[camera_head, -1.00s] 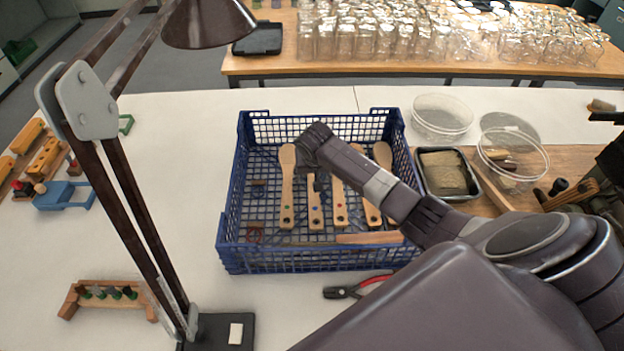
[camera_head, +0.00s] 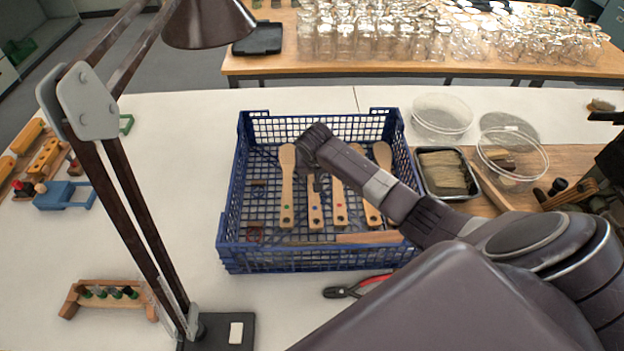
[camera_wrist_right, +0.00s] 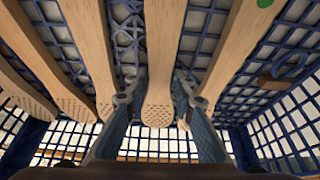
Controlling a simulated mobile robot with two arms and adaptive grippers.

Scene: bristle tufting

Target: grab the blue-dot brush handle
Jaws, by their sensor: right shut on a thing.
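Several wooden brush handles lie side by side in a blue mesh crate (camera_head: 228,235). The second from the left (camera_head: 315,212) has a dark dot near its lower end, which looks blue but is small. My right gripper (camera_head: 314,184) reaches down over its upper part. In the right wrist view, my right gripper's fingers (camera_wrist_right: 158,105) stand on both sides of this handle (camera_wrist_right: 162,70) near its bristle-hole head, shut on it. The leftmost handle (camera_head: 287,190) has a green dot and lies to the right in the wrist view (camera_wrist_right: 235,55). My left gripper is not in view.
The crate walls surround my gripper. A handle with a reddish dot (camera_head: 340,206) lies close to the held one. A lamp stand (camera_head: 135,215) is left of the crate, red-handled pliers (camera_head: 345,291) in front, and a bristle tray (camera_head: 446,174) and clear dishes (camera_head: 441,116) right.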

